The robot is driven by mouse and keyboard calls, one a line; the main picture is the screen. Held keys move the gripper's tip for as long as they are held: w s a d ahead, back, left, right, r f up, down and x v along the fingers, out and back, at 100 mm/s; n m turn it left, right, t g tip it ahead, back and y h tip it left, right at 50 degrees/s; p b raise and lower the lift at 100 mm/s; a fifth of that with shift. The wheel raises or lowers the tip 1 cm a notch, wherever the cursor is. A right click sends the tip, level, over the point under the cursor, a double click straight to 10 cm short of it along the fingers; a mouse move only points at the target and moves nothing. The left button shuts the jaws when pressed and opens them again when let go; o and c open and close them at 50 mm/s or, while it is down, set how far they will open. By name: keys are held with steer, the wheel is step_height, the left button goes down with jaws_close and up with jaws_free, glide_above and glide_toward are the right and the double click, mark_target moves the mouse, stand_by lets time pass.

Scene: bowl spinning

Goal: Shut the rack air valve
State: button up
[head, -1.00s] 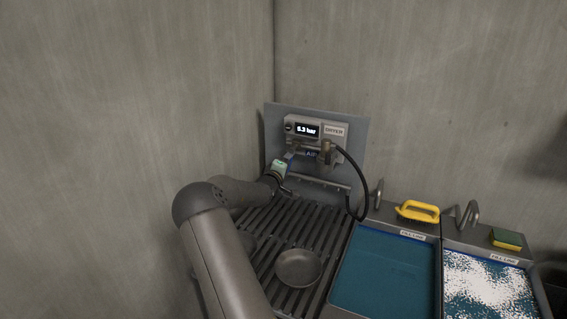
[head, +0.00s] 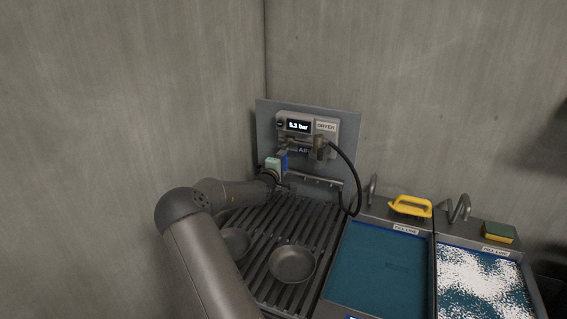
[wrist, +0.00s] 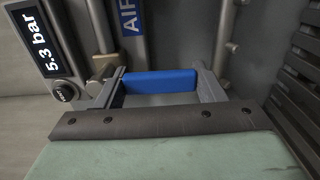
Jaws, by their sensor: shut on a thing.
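The air valve's blue handle (wrist: 160,82) lies between my gripper's two fingers in the wrist view, and my gripper (wrist: 159,88) is shut on it. In the head view my gripper (head: 283,156) is at the left front of the rack panel, with the blue handle (head: 284,161) showing beside its pale green body. A blue AIR label (wrist: 130,18) is just beyond the handle. The display (head: 299,126) above reads 5.3 bar. The valve body is mostly hidden by my gripper in the head view.
A black hose (head: 351,165) hangs from a brass fitting (head: 320,147) right of the gripper, below the DRYER label (head: 326,127). Bowls (head: 291,264) sit on the slatted rack (head: 270,225). Two basins stand right, with a yellow-handled brush (head: 411,206) and a sponge (head: 498,232) behind.

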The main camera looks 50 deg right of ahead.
steer(key=o, duration=1.4)
steer(key=b+v, duration=0.3)
steer(key=v, duration=1.4)
steer(key=shift+a, duration=0.2)
